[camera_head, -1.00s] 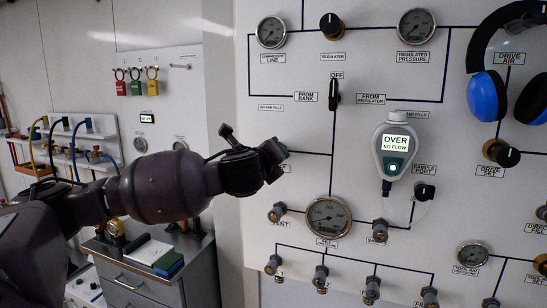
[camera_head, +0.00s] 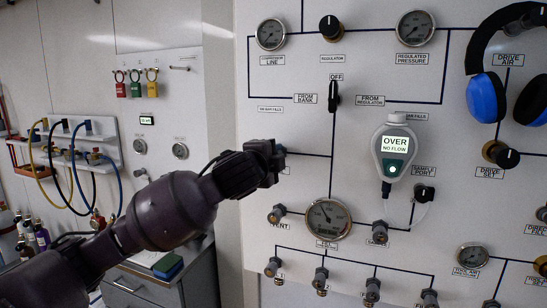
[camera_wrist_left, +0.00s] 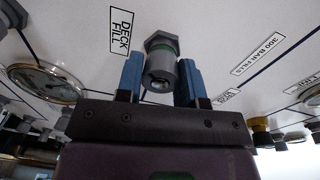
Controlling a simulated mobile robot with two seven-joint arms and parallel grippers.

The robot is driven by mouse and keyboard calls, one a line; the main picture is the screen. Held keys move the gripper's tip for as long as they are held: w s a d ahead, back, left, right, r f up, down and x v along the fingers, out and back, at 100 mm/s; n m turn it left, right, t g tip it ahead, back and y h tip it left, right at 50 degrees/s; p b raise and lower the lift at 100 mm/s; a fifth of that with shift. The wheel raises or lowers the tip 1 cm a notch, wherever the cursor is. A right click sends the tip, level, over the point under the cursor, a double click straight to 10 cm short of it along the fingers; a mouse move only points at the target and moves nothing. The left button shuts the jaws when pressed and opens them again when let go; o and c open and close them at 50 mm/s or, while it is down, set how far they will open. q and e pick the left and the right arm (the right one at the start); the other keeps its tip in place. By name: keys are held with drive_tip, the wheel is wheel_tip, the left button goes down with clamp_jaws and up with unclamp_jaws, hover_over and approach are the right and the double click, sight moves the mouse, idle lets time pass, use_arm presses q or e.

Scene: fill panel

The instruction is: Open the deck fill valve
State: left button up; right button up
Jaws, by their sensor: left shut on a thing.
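The deck fill valve (camera_wrist_left: 161,62) is a small grey knob with a green ring, beside the "DECK FILL" label (camera_wrist_left: 121,32) in the left wrist view. My left gripper (camera_wrist_left: 160,80) has its two blue fingers on either side of the knob and is shut on it. In the head view my left gripper (camera_head: 275,162) reaches the panel at its left part and hides most of the valve. The knob's turned position is hard to tell. My right gripper is not in view.
The panel carries a gauge (camera_head: 328,219) below right of my gripper, several other valve knobs, and a handheld meter (camera_head: 394,152) reading "OVER NO FLOW". Blue headphones (camera_head: 487,97) hang at the right. A grey cabinet (camera_head: 150,285) stands at the lower left.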

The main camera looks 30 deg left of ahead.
use_arm(q)
drive_tip(key=n, duration=0.4)
drive_tip(key=shift+n+p, duration=0.3)
drive_tip(key=n+p, duration=0.1)
drive_tip(key=n, duration=0.4)
drive_tip(key=shift+t, duration=0.4)
drive_tip(key=n, duration=0.6)
drive_tip(key=n+y, duration=0.1)
drive_tip(key=n, duration=0.3)
drive_tip(key=shift+a+r, duration=0.1)
drive_tip(key=shift+n, duration=0.5)
drive_tip(key=o, duration=0.9)
